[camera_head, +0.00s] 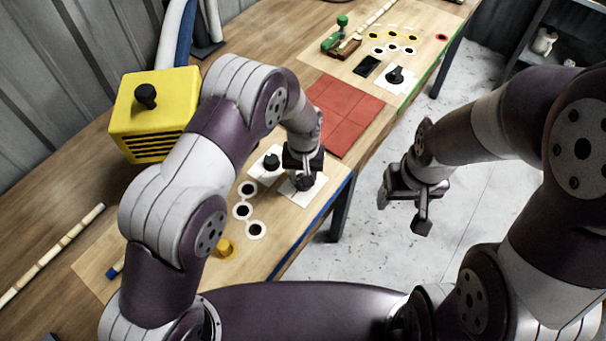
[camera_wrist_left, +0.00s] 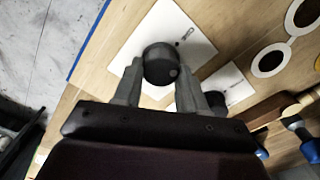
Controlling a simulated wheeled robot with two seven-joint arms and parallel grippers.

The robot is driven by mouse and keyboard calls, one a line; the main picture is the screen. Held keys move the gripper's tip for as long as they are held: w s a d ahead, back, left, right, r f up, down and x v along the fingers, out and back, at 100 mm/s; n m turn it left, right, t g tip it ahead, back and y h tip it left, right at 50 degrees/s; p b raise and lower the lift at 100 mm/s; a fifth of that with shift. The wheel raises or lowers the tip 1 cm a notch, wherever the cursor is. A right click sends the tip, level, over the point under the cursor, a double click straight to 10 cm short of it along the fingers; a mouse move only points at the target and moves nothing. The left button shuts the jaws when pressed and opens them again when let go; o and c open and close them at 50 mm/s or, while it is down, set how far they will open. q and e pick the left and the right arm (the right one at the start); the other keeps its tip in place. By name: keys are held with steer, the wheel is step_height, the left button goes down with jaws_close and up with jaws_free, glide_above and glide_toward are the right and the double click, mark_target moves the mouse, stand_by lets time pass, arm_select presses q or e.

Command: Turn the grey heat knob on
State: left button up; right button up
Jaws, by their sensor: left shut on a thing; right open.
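A dark grey round knob (camera_head: 305,183) sits on a white square plate (camera_head: 318,191) near the table's front edge. My left gripper (camera_head: 303,172) comes down onto it from above. In the left wrist view the knob (camera_wrist_left: 160,60) lies between the two fingertips, and the left gripper (camera_wrist_left: 160,78) is shut on it. A small dark mark is printed on the white plate (camera_wrist_left: 187,22) beside the knob. My right gripper (camera_head: 403,210) is open and empty over the floor, off the table's front edge.
A second black knob (camera_head: 271,161) on a white plate stands close behind the left gripper. A yellow box (camera_head: 153,112) with a black top knob is at left. Red tiles (camera_head: 345,112) lie beyond, with another knob (camera_head: 395,75) farther off. Black-centred white rings (camera_head: 243,211) lie nearby.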

arm_select(q)
steer(key=m, duration=0.4)
steer(key=shift+d+b, duration=0.1)
steer(key=shift+b, duration=0.2)
steer(key=shift+d+m, duration=0.1)
steer(key=shift+m, duration=2.4)
steer(key=o, duration=1.1)
steer(key=shift+c, duration=0.2)
step_height(320, 180, up, 13)
steer(key=b, duration=0.2)
steer(key=shift+b, duration=0.3)
steer(key=shift+f, duration=0.1)
